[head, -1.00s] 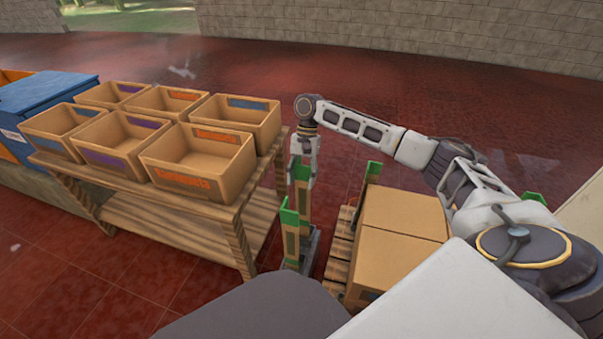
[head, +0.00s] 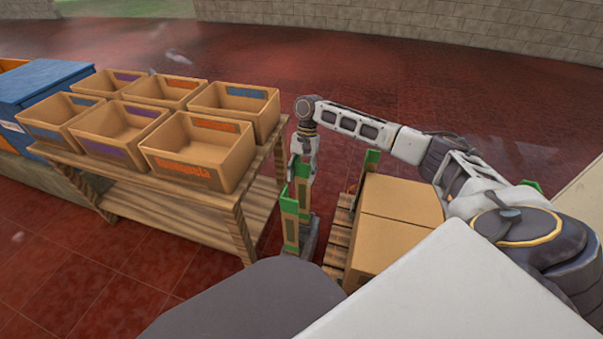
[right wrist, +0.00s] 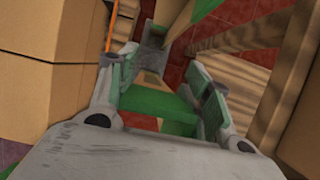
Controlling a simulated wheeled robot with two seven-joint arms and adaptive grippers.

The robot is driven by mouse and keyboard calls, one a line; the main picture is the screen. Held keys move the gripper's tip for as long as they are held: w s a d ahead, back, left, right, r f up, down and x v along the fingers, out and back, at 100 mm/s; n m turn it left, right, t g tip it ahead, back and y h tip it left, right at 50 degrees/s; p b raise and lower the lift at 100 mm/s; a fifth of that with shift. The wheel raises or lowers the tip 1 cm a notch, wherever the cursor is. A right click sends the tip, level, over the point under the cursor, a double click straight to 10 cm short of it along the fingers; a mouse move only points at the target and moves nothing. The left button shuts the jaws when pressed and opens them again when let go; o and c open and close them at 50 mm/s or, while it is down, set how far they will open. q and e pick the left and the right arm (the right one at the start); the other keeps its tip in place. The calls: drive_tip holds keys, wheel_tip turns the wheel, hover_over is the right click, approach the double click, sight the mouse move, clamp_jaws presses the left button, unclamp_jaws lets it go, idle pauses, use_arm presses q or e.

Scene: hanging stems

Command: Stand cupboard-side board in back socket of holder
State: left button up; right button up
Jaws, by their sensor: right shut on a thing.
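My right gripper (head: 303,153) points down and is shut on the green top of a tan board (head: 302,192). The green top also shows between the fingers in the right wrist view (right wrist: 160,103). This board stands roughly upright, behind a second green-topped board (head: 290,225) that stands in the grey holder (head: 310,240). The holder is on the floor between the wooden table and the pallet. The held board's lower end is hidden by the front board, so I cannot tell whether it is in the back socket. My left gripper is not in view.
A wooden table (head: 235,212) with several tan bins stands close on the left. A pallet (head: 338,245) with cardboard boxes (head: 400,215) stands close on the right, with green-topped posts at its corners. Open red floor lies behind.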

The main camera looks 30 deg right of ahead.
idle(0.4)
drive_tip(key=shift+f+p, duration=0.35)
drive_tip(key=shift+f, duration=0.2)
idle(1.0)
drive_tip(key=o, duration=1.1)
drive_tip(key=v, duration=1.2)
drive_tip(key=shift+s+f, duration=0.1)
